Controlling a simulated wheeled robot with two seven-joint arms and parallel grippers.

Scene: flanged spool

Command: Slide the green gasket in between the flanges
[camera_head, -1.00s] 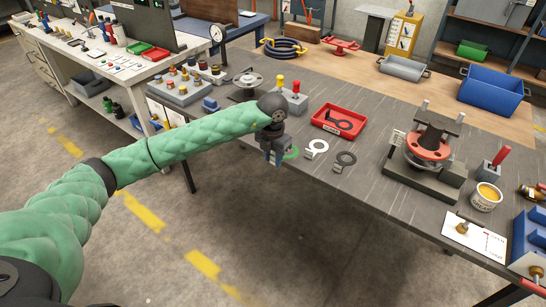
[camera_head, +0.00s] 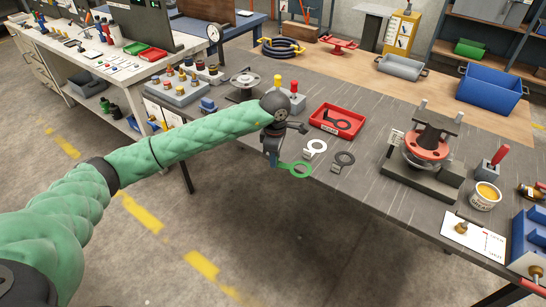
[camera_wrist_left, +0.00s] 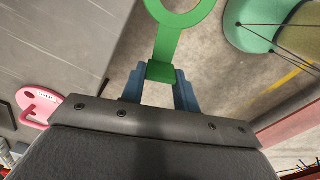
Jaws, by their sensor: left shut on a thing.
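My left gripper (camera_head: 272,160) is shut on the tab of the green gasket (camera_head: 300,169) and holds it out to the right, near the front edge of the table. In the left wrist view the green gasket (camera_wrist_left: 180,12) reaches away from the blue fingers (camera_wrist_left: 160,92), its ring partly cut off by the frame. The flanged spool (camera_head: 427,146), with a red flange, stands on a dark base at the right of the table, well apart from the gasket. The gap between its flanges is hard to make out. My right gripper is not in view.
A red tray (camera_head: 337,120) holds another dark gasket. A grease tub (camera_head: 485,196) stands right of the spool.

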